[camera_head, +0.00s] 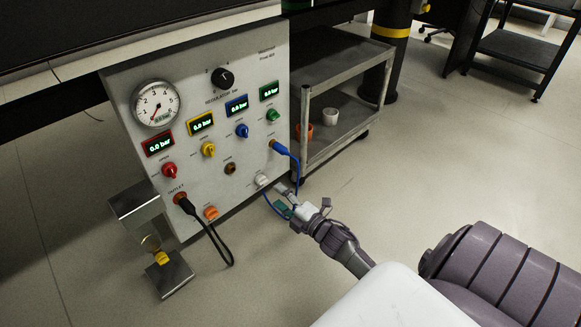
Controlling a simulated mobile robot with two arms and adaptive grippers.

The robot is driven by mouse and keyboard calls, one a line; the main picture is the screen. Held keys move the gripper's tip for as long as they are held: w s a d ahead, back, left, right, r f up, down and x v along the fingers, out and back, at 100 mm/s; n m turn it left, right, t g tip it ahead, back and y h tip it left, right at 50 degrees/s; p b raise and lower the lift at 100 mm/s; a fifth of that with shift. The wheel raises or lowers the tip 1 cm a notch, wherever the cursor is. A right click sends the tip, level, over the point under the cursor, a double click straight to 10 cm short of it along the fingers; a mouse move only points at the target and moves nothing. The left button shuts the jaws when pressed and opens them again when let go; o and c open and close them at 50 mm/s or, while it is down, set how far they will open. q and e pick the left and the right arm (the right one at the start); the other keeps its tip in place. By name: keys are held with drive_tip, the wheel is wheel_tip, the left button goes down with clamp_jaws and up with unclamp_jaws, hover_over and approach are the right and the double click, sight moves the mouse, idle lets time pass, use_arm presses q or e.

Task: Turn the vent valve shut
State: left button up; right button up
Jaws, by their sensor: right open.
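The grey-white control panel (215,150) stands upright at the left. A whitish knob (262,180) sits low on its right side, and an orange knob (211,213) sits low at its middle. The small labels are too blurred to tell which of them is the vent valve. My right gripper (284,198) is open, just right of and below the whitish knob, with its fingers pointing at the panel. Whether a finger touches the knob cannot be told. My left gripper is not in view.
A blue cable (289,155) hangs from the panel close to my right gripper. A black cable (224,246) loops from the outlet. A grey metal stand (178,279) is at lower left. A shelf cart (345,105) stands behind on the right. Several other knobs and displays fill the panel.

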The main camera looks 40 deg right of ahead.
drive_tip(key=s, duration=0.4)
drive_tip(key=shift+s+d, duration=0.2)
drive_tip(key=shift+s, duration=0.2)
